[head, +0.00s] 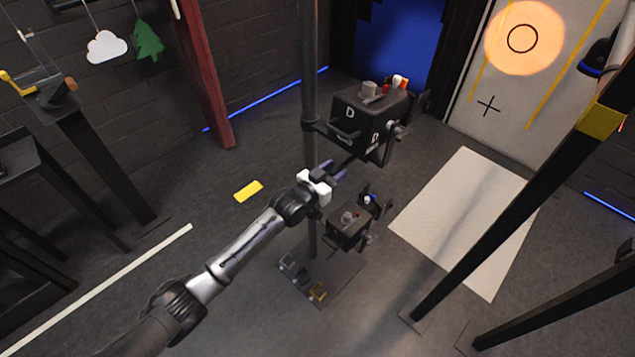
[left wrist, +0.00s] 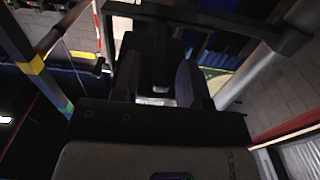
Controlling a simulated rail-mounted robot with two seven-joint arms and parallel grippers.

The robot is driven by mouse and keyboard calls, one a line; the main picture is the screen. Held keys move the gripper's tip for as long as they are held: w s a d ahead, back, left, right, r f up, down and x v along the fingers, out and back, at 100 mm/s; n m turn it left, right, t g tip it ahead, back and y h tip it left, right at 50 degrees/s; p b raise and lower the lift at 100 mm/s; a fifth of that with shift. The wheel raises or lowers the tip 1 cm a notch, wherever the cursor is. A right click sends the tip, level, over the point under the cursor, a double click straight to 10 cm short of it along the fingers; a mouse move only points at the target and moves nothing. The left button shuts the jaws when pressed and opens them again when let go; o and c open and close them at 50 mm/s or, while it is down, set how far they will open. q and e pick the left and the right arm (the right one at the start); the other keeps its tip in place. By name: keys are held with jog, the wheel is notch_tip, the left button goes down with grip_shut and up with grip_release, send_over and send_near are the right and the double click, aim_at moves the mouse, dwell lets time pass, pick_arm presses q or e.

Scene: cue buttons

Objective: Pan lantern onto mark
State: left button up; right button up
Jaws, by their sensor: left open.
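The upper black lantern (head: 368,115), marked with a pale "D", is mounted on a vertical grey pole (head: 309,60). A lower black lantern (head: 348,228) is on the same pole. On the white panel at the upper right is a warm round light spot (head: 545,30) with a dark ring in it. A black cross mark (head: 489,105) lies below the spot, outside it. My left gripper (head: 337,172) is open between the two lanterns, near the upper one's underside. In the left wrist view, dark parts show beyond its open fingers (left wrist: 158,88); contact cannot be told. My right gripper is out of view.
Dark slanting posts (head: 500,190) stand at the right, in front of a pale floor sheet (head: 465,220). A red post (head: 205,75) is behind at the left. Black stands (head: 95,150) fill the left edge. The floor around the yellow block (head: 248,190) is clear.

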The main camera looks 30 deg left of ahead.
pick_arm(q)
jog(key=p+v, duration=0.1)
jog(key=v, duration=1.2)
notch_tip(320, 180, down, 5)
jog(key=s+a+m+g+y, duration=0.1)
jog(key=s+g+y, duration=0.15)
jog(key=g, duration=0.25)
jog(key=s+d+f+n+g+y, duration=0.1)
jog(key=s+d+f+g, duration=0.15)
jog(key=s, duration=0.85)
jog(key=s+d+f+n+g+y, duration=0.1)
jog(key=s+f+g, duration=0.2)
jog(key=s, duration=0.8)
jog(key=s+d+f+n+g+y, duration=0.1)
jog(key=s+d+f+g, duration=0.15)
jog(key=s, duration=0.85)
notch_tip(320, 180, up, 30)
jog(key=p, duration=3)
jog(key=shift+w+a+g, duration=0.2)
jog(key=shift+w+g, duration=0.1)
